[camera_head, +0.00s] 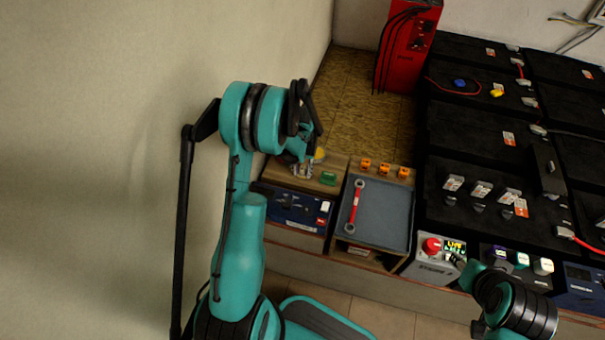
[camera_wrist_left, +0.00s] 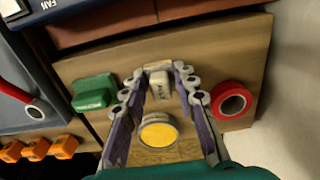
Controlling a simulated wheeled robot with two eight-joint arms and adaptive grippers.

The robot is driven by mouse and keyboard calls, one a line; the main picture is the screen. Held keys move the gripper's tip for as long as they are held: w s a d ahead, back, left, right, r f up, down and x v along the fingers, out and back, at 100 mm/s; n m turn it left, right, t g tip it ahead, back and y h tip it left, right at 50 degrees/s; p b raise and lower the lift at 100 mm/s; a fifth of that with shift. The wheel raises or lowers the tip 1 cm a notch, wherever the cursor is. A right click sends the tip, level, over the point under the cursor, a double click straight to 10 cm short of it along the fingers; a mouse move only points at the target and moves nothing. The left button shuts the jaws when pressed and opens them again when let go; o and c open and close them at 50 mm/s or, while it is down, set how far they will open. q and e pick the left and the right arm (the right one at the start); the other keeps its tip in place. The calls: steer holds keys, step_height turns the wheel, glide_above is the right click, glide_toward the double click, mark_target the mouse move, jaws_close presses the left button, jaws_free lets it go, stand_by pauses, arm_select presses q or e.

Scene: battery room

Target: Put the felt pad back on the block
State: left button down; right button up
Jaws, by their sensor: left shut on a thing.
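My left gripper (camera_head: 304,166) is over the wooden board at the far end of its arm. In the left wrist view the left gripper (camera_wrist_left: 158,80) has its fingertips on either side of a small cream piece (camera_wrist_left: 161,88), which looks like the felt pad, and is shut on it. A cream bar (camera_wrist_left: 157,65) lies against its far end and may be the block; I cannot tell whether they are stacked or only touching. The fingers hide part of both. My right gripper (camera_head: 471,273) is at the lower right, mostly hidden by its own wrist.
On the wooden board (camera_wrist_left: 245,50) are a red tape roll (camera_wrist_left: 231,100), a green box (camera_wrist_left: 94,91) and a round yellow-topped tin (camera_wrist_left: 158,132). A grey tray (camera_head: 385,215) with a red-handled wrench (camera_head: 355,207) stands beside it. The wall (camera_head: 120,150) is close on the left.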

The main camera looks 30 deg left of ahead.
arm_select(q)
steer(key=shift+f, duration=0.4)
steer(key=shift+f, duration=0.2)
steer(key=c, duration=1.2)
jaws_free()
steer(key=shift+r, duration=0.15)
